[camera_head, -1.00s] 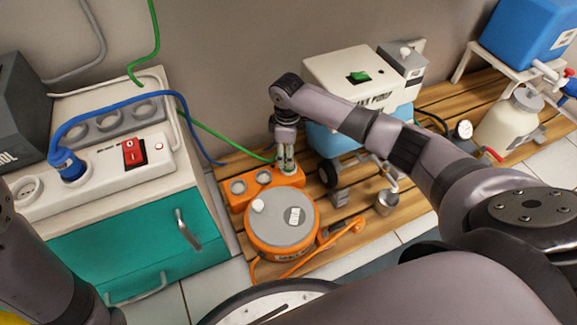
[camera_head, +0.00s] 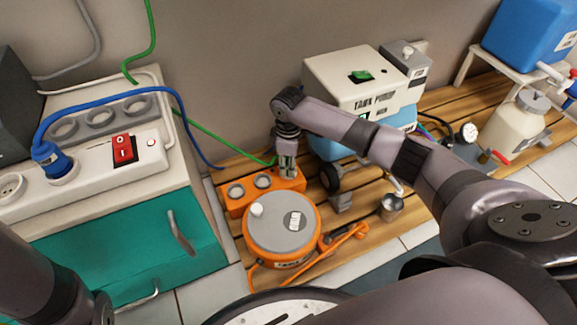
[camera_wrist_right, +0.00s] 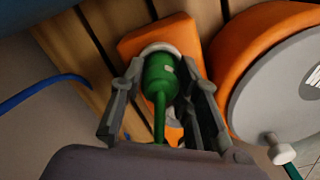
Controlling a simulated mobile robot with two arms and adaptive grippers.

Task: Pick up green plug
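The green plug (camera_wrist_right: 160,80) stands in a socket at one end of the orange socket block (camera_head: 236,206), with its green cable toward my right wrist. My right gripper (camera_head: 287,172) is above that end of the block in the head view. In the right wrist view its two fingers (camera_wrist_right: 162,82) stand on either side of the plug, with narrow gaps showing; I see no clear contact. In the head view the gripper mostly hides the plug. My left arm (camera_head: 45,285) shows at the lower left; its gripper is out of the picture.
An orange cable reel (camera_head: 282,222) with a grey top stands close to the block. A white and blue tank pump (camera_head: 345,85) is behind to the right. A blue plug (camera_head: 50,160) sits in a white power strip on the teal cabinet (camera_head: 125,255) at left.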

